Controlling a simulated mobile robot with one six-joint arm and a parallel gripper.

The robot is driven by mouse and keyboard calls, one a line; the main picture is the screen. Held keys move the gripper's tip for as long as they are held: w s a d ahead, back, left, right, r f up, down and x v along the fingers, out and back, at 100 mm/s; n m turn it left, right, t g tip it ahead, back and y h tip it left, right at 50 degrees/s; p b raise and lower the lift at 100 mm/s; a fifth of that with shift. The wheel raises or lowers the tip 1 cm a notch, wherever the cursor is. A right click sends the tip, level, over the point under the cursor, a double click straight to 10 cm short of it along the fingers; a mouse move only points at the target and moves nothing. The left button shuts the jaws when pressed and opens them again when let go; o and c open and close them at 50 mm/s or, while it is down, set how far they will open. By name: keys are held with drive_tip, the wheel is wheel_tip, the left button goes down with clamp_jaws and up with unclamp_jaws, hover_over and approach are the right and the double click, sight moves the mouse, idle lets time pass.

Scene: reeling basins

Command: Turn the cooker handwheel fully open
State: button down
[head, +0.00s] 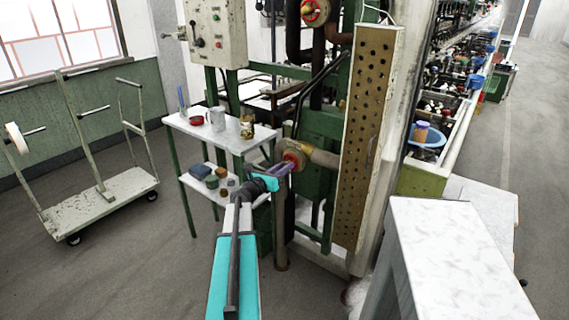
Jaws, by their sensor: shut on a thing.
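The cooker handwheel (294,160) is a small red wheel in front of a yellowish fitting on a pipe, near the middle of the head view. My gripper (283,169) reaches it from the lower left and is shut on its near side. The jaws and my wrist hide part of the wheel, so its turned angle cannot be read.
A second red and yellow wheel (315,12) sits higher on the machine. A perforated panel (367,135) stands close right of the handwheel. A white shelf table (222,138) with cups is to the left. A cart (100,200) stands farther left, with open floor between.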

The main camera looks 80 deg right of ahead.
drive_tip(key=n+p, duration=1.6)
drive_tip(key=p, duration=0.6)
drive_tip(key=shift+n, duration=0.4)
idle(0.3)
drive_tip(key=c, duration=1.7)
unclamp_jaws()
drive_tip(key=shift+a, duration=0.1)
drive_tip(key=v, duration=0.7)
